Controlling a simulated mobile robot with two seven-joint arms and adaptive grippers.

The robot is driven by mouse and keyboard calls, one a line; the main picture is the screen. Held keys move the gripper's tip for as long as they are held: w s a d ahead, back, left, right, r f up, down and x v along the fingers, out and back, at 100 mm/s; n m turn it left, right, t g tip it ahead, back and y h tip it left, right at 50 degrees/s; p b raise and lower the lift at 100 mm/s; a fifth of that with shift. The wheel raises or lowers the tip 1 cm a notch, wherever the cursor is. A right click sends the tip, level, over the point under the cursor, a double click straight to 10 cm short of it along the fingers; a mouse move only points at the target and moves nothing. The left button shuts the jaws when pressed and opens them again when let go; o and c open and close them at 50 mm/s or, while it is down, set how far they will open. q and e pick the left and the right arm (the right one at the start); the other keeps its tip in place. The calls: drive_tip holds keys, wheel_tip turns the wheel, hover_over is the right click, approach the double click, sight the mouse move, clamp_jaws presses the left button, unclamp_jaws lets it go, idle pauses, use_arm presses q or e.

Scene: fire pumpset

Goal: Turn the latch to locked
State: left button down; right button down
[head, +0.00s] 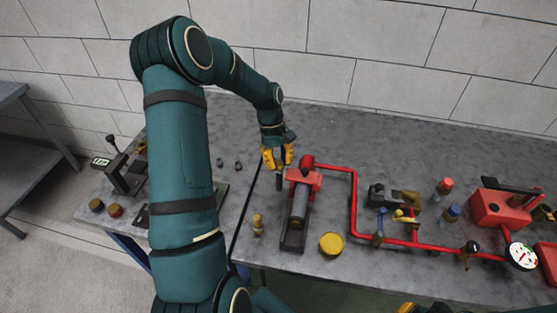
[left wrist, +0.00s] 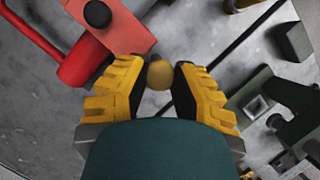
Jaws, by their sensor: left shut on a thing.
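My left gripper (head: 277,158) is beside the red block at the top of a pump (head: 303,177), on its left side. In the left wrist view its yellow fingers (left wrist: 157,88) are closed around a small round brass-coloured knob (left wrist: 160,75). I cannot tell whether this knob belongs to the latch, and no locked mark can be read. A dark, thin upright part (head: 279,183) shows just below the fingers in the head view. A yellow tip of my right gripper (head: 407,308) shows at the bottom edge; its jaws are mostly out of frame.
A red pipe (head: 354,205) runs right to valves and a round gauge (head: 522,256). A red box (head: 500,211) stands at the right. A yellow disc (head: 331,244) and a small brass piece (head: 257,225) lie near the pump. The bench behind the pump is clear.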

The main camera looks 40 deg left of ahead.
use_arm(q)
drive_tip(key=m+g, duration=0.1)
drive_tip(key=m, duration=0.2)
drive_tip(key=shift+d+m+y+p, duration=0.15)
drive_tip(key=shift+m+y+p, duration=0.15)
drive_tip(key=shift+p, duration=0.05)
drive_tip(key=m, duration=0.2)
drive_tip(key=m+g+y, duration=0.1)
drive_tip(key=m, duration=0.1)
drive_tip(key=shift+f+m+y, duration=0.1)
drive_tip(key=shift+m+y, duration=0.2)
drive_tip(key=m+y, duration=0.1)
drive_tip(key=m, duration=0.2)
drive_tip(key=shift+d+m+g, duration=0.1)
drive_tip(key=shift+m+g, duration=0.2)
drive_tip(key=shift+g, duration=0.1)
drive_tip(key=m+y, duration=0.2)
drive_tip(key=m, duration=0.2)
drive_tip(key=shift+s+f+m, duration=0.1)
drive_tip(key=shift+m, duration=0.2)
drive_tip(key=c, duration=0.7)
unclamp_jaws()
drive_tip(key=shift+r, duration=0.2)
